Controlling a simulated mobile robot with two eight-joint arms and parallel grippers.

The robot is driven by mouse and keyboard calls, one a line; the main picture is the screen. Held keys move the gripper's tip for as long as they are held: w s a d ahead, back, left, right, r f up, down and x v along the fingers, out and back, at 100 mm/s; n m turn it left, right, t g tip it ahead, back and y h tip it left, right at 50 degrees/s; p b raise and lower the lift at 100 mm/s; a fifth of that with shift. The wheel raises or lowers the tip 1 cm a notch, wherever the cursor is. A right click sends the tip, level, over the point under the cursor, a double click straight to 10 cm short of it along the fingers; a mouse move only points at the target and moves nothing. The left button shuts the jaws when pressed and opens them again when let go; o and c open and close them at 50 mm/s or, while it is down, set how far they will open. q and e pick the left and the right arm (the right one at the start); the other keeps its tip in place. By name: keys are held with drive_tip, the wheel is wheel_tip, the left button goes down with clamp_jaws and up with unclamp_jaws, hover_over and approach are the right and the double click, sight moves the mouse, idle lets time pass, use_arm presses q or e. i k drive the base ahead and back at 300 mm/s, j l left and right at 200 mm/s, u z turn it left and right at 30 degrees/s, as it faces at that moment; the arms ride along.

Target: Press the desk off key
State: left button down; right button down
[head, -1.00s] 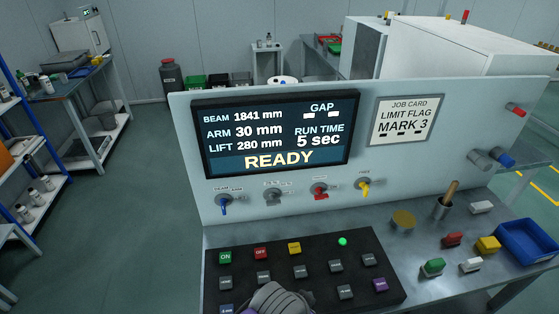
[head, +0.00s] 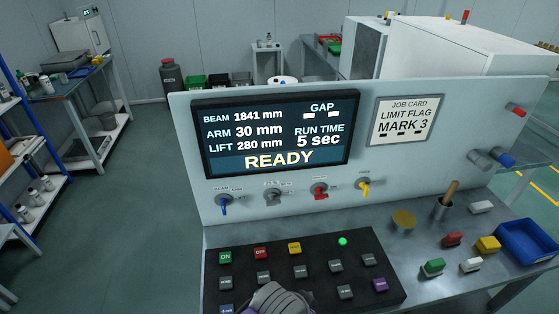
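The desk off key is a red key marked OFF (head: 261,254) in the top row of the black key desk (head: 318,252). It sits between the green ON key (head: 225,257) and a yellow key (head: 294,248). A green lamp (head: 342,241) is lit at the right of that row. A grey, rounded part of my arm or gripper (head: 279,300) shows at the bottom edge, over the lower keys. It is below the OFF key in the picture and does not cover it. Its fingertips cannot be made out, and I cannot tell which arm it belongs to.
The upright panel (head: 420,165) behind the desk carries a screen (head: 276,134) reading READY, a job card (head: 405,119) and several coloured valve handles. On the right bench stand a cup with a brown handle (head: 443,208), loose coloured blocks and a blue tray (head: 527,243).

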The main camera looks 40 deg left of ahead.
sight(260, 253)
drive_tip(key=u, duration=1.75)
